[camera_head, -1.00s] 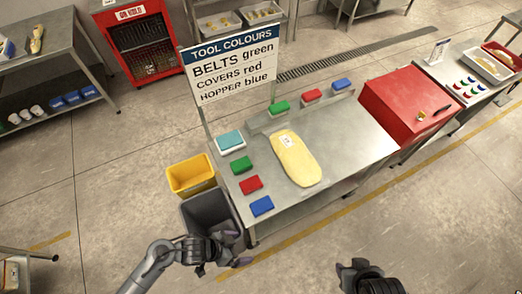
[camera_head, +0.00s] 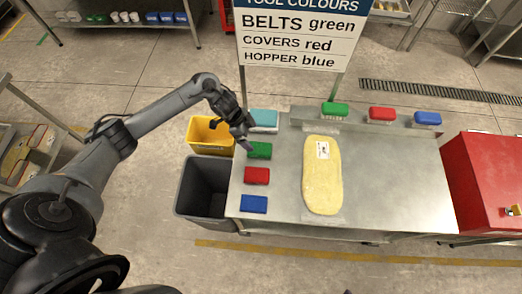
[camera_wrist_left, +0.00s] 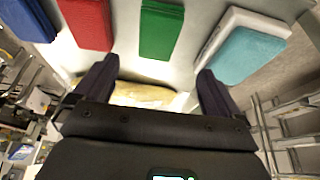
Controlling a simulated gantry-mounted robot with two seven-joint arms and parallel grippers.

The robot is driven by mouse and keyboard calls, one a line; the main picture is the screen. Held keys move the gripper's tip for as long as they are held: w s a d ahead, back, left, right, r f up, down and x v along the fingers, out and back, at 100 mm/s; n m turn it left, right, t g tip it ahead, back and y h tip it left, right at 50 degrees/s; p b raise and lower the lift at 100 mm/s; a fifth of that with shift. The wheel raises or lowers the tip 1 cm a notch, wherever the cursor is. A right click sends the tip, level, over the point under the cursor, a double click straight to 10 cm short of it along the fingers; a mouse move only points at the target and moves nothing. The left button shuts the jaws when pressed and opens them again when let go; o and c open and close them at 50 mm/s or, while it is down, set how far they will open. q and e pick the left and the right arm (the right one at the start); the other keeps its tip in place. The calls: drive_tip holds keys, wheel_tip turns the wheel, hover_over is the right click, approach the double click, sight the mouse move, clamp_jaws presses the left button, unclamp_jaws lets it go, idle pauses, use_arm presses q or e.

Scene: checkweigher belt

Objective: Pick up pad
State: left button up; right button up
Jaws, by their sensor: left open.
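On the left side of the steel table a green pad (camera_head: 259,150), a red pad (camera_head: 256,175) and a blue pad (camera_head: 254,204) lie in a row. A teal pad (camera_head: 263,117) sits on a white base behind them. My left gripper (camera_head: 247,135) is open and empty over the table's left edge, close to the green and teal pads. In the left wrist view the green pad (camera_wrist_left: 162,28) shows ahead between the open fingers, with the red pad (camera_wrist_left: 88,22) to its left and the teal pad (camera_wrist_left: 242,45) to its right. My right gripper is not in view.
A long yellow item with a label (camera_head: 322,180) lies mid-table. A colour sign (camera_head: 300,40) rises behind. A yellow bin (camera_head: 208,135) and a grey bin (camera_head: 203,185) stand left of the table.

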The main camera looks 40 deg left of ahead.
use_arm(q)
hover_over(261, 148)
drive_tip(key=s+a, duration=0.1)
drive_tip(key=a, duration=0.1)
wheel_tip(261, 148, down, 5)
drive_tip(key=shift+r, duration=0.2)
drive_tip(key=b+x, duration=0.1)
drive_tip(key=x, duration=0.3)
drive_tip(key=shift+s+d, duration=0.1)
drive_tip(key=shift+s, duration=0.05)
drive_tip(key=shift+f, duration=0.3)
drive_tip(key=shift+f, duration=0.25)
drive_tip(key=c, duration=1.1)
drive_tip(key=shift+o, duration=0.2)
drive_tip(key=shift+r, duration=0.1)
